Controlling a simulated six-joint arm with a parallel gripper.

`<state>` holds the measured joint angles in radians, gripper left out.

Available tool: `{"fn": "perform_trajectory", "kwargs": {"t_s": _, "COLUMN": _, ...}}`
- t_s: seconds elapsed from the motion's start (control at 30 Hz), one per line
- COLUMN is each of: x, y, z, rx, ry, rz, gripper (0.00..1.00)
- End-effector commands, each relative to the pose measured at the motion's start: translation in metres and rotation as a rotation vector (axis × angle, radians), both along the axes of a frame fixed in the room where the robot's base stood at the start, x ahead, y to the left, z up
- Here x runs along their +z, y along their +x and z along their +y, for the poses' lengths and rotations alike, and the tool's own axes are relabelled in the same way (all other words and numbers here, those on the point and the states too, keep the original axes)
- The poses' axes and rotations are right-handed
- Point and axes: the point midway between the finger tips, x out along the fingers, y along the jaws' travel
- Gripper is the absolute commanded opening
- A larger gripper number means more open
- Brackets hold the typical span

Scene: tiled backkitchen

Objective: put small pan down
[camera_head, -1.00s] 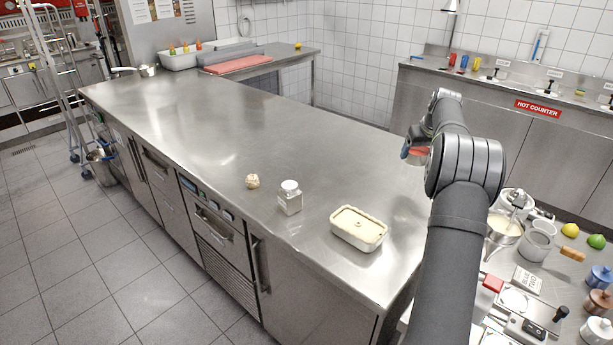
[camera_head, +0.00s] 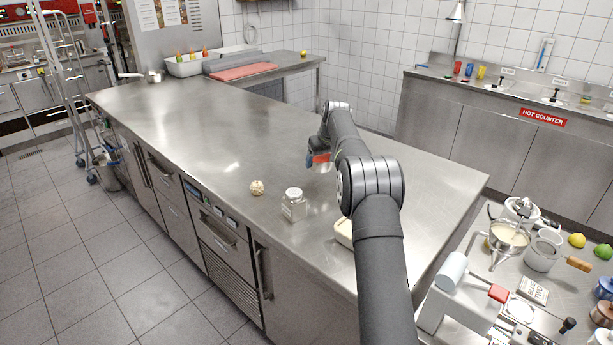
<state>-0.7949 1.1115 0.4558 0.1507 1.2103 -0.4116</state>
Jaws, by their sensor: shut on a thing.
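My gripper (camera_head: 313,160) is above the middle of the long steel counter (camera_head: 215,130), seen from behind and partly hidden by my own arm. It is shut on a small greyish, metallic thing (camera_head: 323,168), which seems to be the small pan. Only a little of that thing shows, and its handle cannot be made out. I cannot tell how far above the counter it is.
A pale ball (camera_head: 257,188), a lidded jar (camera_head: 293,205) and a cream tub (camera_head: 343,233), partly behind my arm, stand near the front edge. Another pan (camera_head: 153,76) stands at the far left end. The counter's left and middle are clear.

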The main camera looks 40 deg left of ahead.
Motion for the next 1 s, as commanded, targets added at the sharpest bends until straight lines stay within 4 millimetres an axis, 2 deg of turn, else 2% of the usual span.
{"fn": "perform_trajectory", "kwargs": {"t_s": 0.03, "x": -0.008, "y": -0.005, "z": 0.013, "rx": 0.002, "ry": 0.001, "rz": 0.000, "gripper": 0.43}}
{"fn": "perform_trajectory", "kwargs": {"t_s": 0.1, "x": -0.017, "y": -0.009, "z": 0.027, "rx": 0.002, "ry": 0.001, "rz": 0.000, "gripper": 0.43}}
{"fn": "perform_trajectory", "kwargs": {"t_s": 0.3, "x": -0.030, "y": -0.016, "z": 0.049, "rx": 0.000, "ry": 0.001, "rz": -0.002, "gripper": 0.43}}
{"fn": "perform_trajectory", "kwargs": {"t_s": 0.47, "x": -0.036, "y": -0.018, "z": 0.053, "rx": -0.001, "ry": 0.001, "rz": -0.001, "gripper": 0.43}}
{"fn": "perform_trajectory", "kwargs": {"t_s": 0.73, "x": -0.071, "y": -0.018, "z": 0.052, "rx": 0.000, "ry": 0.001, "rz": 0.000, "gripper": 0.43}}
{"fn": "perform_trajectory", "kwargs": {"t_s": 1.0, "x": -0.072, "y": -0.018, "z": 0.052, "rx": 0.000, "ry": 0.002, "rz": -0.002, "gripper": 0.43}}
